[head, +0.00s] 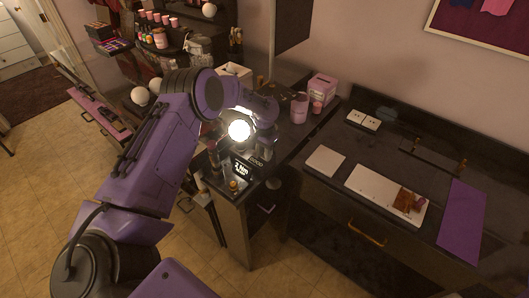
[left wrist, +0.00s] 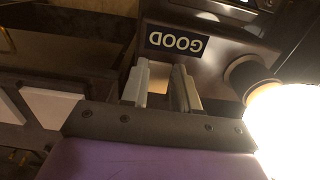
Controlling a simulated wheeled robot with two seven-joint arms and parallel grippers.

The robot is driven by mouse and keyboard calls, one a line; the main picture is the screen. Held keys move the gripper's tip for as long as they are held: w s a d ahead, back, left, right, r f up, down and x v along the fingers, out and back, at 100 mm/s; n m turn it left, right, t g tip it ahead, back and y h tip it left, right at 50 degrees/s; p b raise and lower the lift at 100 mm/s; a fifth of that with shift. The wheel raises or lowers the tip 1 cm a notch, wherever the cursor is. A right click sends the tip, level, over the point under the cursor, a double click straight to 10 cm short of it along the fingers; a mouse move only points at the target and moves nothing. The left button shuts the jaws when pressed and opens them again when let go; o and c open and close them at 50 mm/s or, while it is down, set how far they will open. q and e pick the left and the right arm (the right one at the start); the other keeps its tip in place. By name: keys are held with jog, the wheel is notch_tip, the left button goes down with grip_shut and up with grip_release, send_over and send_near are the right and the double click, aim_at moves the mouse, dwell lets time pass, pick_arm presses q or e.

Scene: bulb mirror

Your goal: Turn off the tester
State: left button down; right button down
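The tester is a dark box with a panel reading "GOOD" (left wrist: 176,42) upside down in the left wrist view. In the head view its dark display (head: 243,168) with white lettering shows at the end of the counter. A lit, glowing bulb (head: 239,130) sits at the tester; in the left wrist view the bulb (left wrist: 290,125) glares at the right, below a dark round socket (left wrist: 250,76). My left gripper (left wrist: 161,75) is open and empty, its fingers apart just in front of the GOOD panel. In the head view it is largely hidden around the tester. No switch is clearly visible. My right gripper is out of view.
A pink box (head: 322,89) and pink cups (head: 299,108) stand behind the tester. To the right, the dark counter holds a white square (head: 325,161), a long white board (head: 372,186) and a purple mat (head: 461,219). Shelves with jars stand at the back left.

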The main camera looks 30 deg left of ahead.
pick_arm(q)
jog(key=shift+w+f+b, duration=0.15)
jog(key=shift+f+b, duration=0.05)
jog(key=shift+b, duration=0.25)
jog(key=g+b, duration=0.2)
jog(key=b, duration=0.1)
jog(key=shift+w, duration=0.25)
jog(key=shift+d+r+g+b, duration=0.1)
jog(key=shift+r+g+b, duration=0.2)
jog(key=shift+g, duration=0.2)
jog(key=c, duration=0.8)
grip_release()
jog(key=shift+c, duration=0.2)
jog(key=p+v, duration=0.3)
jog(key=v, duration=0.7)
jog(key=shift+w+r+p, duration=0.15)
jog(key=shift+r+p, duration=0.05)
jog(key=shift+p, duration=0.15)
